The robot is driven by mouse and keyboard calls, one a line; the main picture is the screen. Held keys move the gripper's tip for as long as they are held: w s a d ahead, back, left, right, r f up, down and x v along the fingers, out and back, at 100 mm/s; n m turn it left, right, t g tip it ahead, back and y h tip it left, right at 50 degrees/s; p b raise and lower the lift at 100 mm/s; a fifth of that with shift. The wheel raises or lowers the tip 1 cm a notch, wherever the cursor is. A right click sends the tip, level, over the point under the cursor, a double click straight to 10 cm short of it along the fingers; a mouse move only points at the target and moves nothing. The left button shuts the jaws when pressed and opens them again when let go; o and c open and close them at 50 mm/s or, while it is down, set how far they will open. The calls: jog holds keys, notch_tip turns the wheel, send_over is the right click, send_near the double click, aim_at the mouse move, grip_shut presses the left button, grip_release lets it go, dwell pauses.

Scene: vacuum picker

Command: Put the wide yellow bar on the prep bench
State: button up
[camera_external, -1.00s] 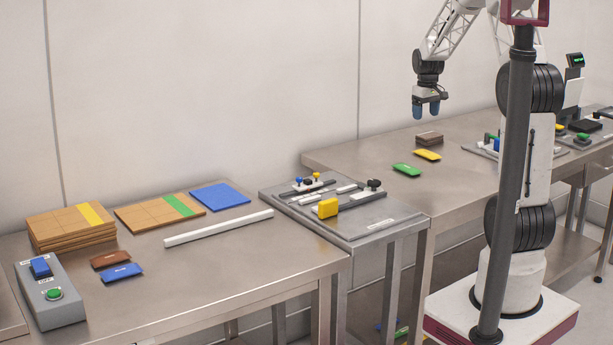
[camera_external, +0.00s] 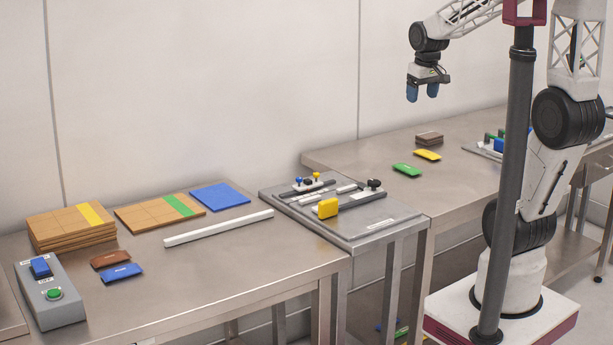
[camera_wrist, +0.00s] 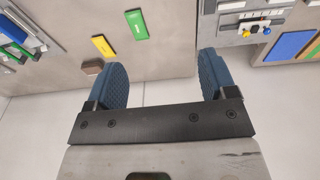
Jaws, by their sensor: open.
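A flat yellow bar (camera_external: 428,154) lies on the right-hand steel bench (camera_external: 455,180), between a green bar (camera_external: 407,170) and a small brown stack (camera_external: 429,138). The wrist view shows the yellow bar (camera_wrist: 103,46) left of and beyond my fingers. My gripper (camera_external: 422,91) is open and empty, pointing down, well above the back of that bench. Its two blue fingers (camera_wrist: 162,80) are wide apart with nothing between them. A thicker yellow block (camera_external: 327,208) stands on the grey fixture plate. No label shows which bench is the prep bench.
The left bench (camera_external: 240,285) holds tan boards (camera_external: 70,232), a blue sheet (camera_external: 220,196), a white rail (camera_external: 218,228), brown and blue pieces (camera_external: 121,272) and a button box (camera_external: 50,290). The fixture plate (camera_external: 365,232) stands between the benches. A dark post (camera_external: 521,120) crosses the view.

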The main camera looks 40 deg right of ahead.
jog(key=s+a, duration=0.4)
jog(key=s, duration=0.4)
jog(key=s+a, duration=0.4)
jog(key=s, duration=0.4)
jog(key=shift+s+f+t, duration=0.15)
jog(key=shift+s+t, duration=0.15)
jog(key=shift+t, duration=0.1)
